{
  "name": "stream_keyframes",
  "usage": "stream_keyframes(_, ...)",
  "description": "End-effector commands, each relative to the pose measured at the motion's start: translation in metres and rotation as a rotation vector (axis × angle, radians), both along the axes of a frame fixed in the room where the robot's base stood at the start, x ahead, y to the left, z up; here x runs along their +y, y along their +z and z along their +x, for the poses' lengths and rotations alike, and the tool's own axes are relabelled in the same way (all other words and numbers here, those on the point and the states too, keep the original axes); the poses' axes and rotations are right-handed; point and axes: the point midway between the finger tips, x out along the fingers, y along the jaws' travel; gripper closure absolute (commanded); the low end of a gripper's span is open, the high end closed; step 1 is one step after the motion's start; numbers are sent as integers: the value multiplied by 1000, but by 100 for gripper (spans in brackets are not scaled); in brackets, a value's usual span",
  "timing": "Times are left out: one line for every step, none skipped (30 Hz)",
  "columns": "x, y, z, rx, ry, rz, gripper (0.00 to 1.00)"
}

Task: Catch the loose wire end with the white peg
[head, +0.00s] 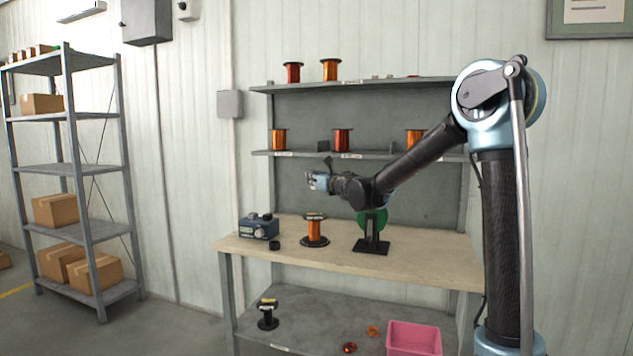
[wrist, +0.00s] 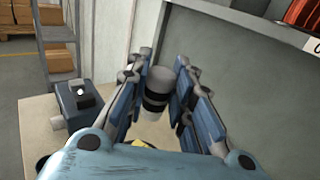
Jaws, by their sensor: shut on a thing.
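My gripper (head: 318,181) is raised above the back of the bench, left of the green disc. In the wrist view its fingers (wrist: 160,92) are closed around a short cylinder with light grey and black bands, seemingly the white peg (wrist: 160,78). A copper wire spool (head: 314,230) stands upright on a dark base on the bench, below the gripper and apart from it. A green disc (head: 371,218) sits on a black stand (head: 372,246) to the right, partly hidden by my arm. I cannot make out the loose wire end in either view.
A blue device (head: 258,228) and a small black knob (head: 274,245) sit on the bench (head: 430,255) at left. Shelves behind (head: 380,155) hold several spools. The lower shelf holds a pink bin (head: 414,340) and a dark stand (head: 268,314). The bench's right side is clear.

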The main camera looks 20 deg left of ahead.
Motion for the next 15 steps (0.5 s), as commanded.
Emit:
stream_keyframes(-1,0,1,0,-2,0,98)
stream_keyframes(-2,0,1,0,-3,0,98)
stream_keyframes(-3,0,2,0,-3,0,98)
stream_keyframes(-3,0,2,0,-4,0,98)
stream_keyframes(-3,0,2,0,-4,0,98)
stream_keyframes(-4,-1,2,0,-5,0,98)
stream_keyframes(-4,-1,3,0,-5,0,98)
stream_keyframes(-4,-2,3,0,-5,0,98)
stream_keyframes(-4,-4,3,0,-5,0,98)
stream_keyframes(-4,-5,3,0,-5,0,98)
stream_keyframes(-4,-7,3,0,-5,0,98)
stream_keyframes(-4,-11,3,0,-5,0,98)
stream_keyframes(-4,-13,3,0,-5,0,98)
stream_keyframes(-4,-16,3,0,-5,0,98)
stream_keyframes(-4,-20,3,0,-5,0,98)
